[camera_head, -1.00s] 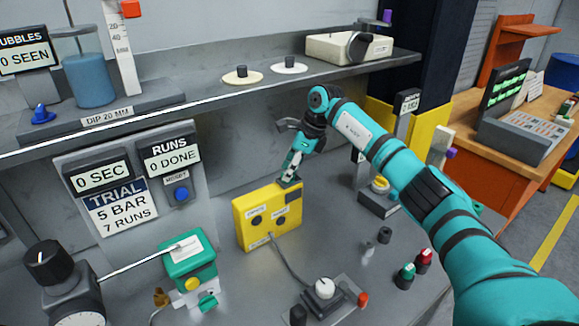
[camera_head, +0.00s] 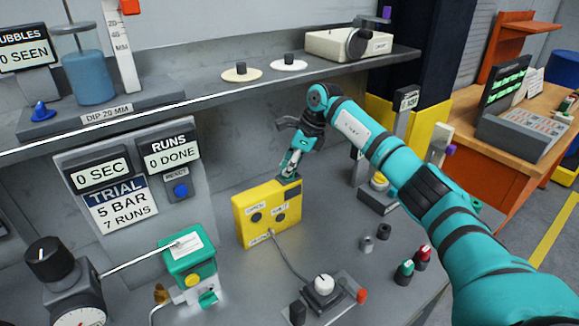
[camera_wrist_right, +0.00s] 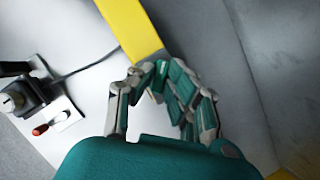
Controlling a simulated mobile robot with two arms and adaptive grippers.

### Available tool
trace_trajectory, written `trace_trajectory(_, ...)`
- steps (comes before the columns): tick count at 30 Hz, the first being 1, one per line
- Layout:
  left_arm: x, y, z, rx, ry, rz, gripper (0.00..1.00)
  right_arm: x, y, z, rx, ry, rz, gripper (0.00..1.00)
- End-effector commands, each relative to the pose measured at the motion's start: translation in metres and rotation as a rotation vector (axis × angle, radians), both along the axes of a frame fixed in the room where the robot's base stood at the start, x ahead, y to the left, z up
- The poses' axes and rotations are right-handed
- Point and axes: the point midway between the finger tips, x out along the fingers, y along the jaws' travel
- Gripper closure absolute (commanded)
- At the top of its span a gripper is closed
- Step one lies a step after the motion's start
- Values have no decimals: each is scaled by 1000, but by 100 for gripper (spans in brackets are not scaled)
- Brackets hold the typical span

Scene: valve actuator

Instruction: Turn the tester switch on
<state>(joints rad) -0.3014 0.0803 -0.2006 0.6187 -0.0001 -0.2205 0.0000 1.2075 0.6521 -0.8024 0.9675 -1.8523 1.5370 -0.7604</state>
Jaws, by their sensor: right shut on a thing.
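My right gripper (camera_head: 289,177) is at the box's top right rear corner, pointing down. In the right wrist view its fingers (camera_wrist_right: 165,95) are curled closed beside the yellow box (camera_wrist_right: 132,22), around a small pale piece. The fingers mostly hide this piece; by its place it is the tester switch, but its position cannot be read. My left gripper is not in view.
A cable runs from the box to a grey unit with a white knob (camera_head: 323,283). A green box (camera_head: 188,256) stands to the left. Red and green capped pieces (camera_head: 405,270) stand at right. A shelf (camera_head: 215,88) overhangs behind my gripper.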

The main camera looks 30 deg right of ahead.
Motion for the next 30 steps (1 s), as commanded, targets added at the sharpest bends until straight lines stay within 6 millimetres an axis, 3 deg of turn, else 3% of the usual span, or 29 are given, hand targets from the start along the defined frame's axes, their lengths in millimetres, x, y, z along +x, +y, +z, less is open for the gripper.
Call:
trace_trajectory(11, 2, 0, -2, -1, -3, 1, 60, -2, 2, -4, -3, 6, -126, 100)
trace_trajectory(30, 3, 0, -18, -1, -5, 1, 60, -3, 5, -6, -4, 6, -707, 100)
